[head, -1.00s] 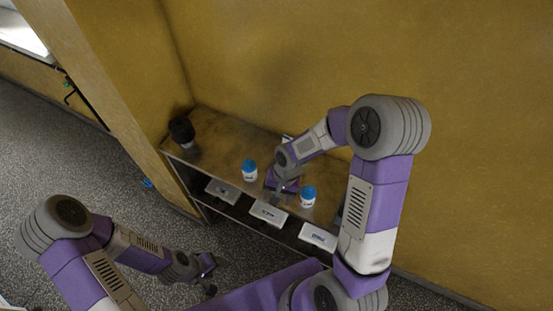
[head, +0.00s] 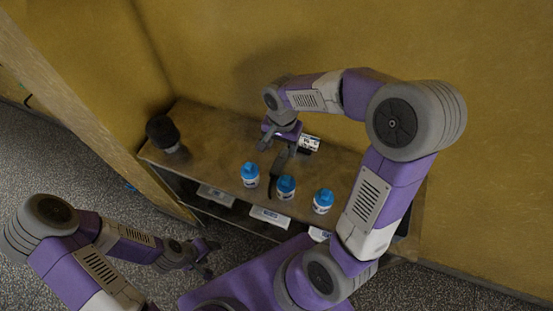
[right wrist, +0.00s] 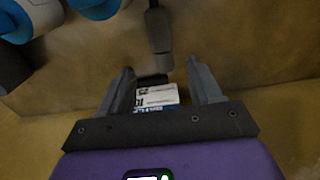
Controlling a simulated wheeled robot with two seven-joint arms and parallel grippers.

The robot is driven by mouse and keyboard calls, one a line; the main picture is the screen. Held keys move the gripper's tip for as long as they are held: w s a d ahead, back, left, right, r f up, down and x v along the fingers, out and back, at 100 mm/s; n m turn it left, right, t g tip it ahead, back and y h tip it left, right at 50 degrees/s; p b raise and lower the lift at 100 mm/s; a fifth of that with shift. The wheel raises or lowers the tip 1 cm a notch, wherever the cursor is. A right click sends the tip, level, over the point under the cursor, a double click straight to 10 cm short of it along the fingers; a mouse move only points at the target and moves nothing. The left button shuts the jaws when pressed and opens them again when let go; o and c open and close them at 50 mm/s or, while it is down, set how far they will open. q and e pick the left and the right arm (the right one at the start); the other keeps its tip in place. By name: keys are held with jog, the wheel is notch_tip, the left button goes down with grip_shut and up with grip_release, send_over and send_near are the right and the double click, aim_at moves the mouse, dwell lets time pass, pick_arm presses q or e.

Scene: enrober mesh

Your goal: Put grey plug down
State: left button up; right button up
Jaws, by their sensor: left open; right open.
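A grey piece that looks like the grey plug (head: 280,163) lies on the upper shelf board, with a thin dark end toward the front edge, between two of the blue-capped bottles. In the right wrist view the plug (right wrist: 159,35) is beyond my fingertips, apart from both. My right gripper (head: 276,146) is over the shelf behind the bottles; its jaws (right wrist: 163,80) are open with nothing gripped. A white labelled box (right wrist: 157,96) shows between the fingers, farther off. My left gripper (head: 208,258) is open and empty, low in front of the shelf.
Three blue-capped bottles, left (head: 250,175), middle (head: 286,187) and right (head: 323,201), stand along the shelf (head: 210,135). A black round-topped object (head: 163,133) is at its left end. White boxes (head: 270,217) lie on the level below. The yellow wall (head: 230,60) closes the back.

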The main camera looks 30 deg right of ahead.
aim_at(281, 158)
jog(key=shift+w+f, duration=0.2)
jog(key=shift+f, duration=0.35)
jog(key=shift+s+f, duration=0.1)
jog(key=shift+f, duration=0.2)
notch_tip(281, 158, down, 6)
jog(key=shift+f+b, duration=0.25)
jog(key=shift+b, duration=0.45)
grip_shut()
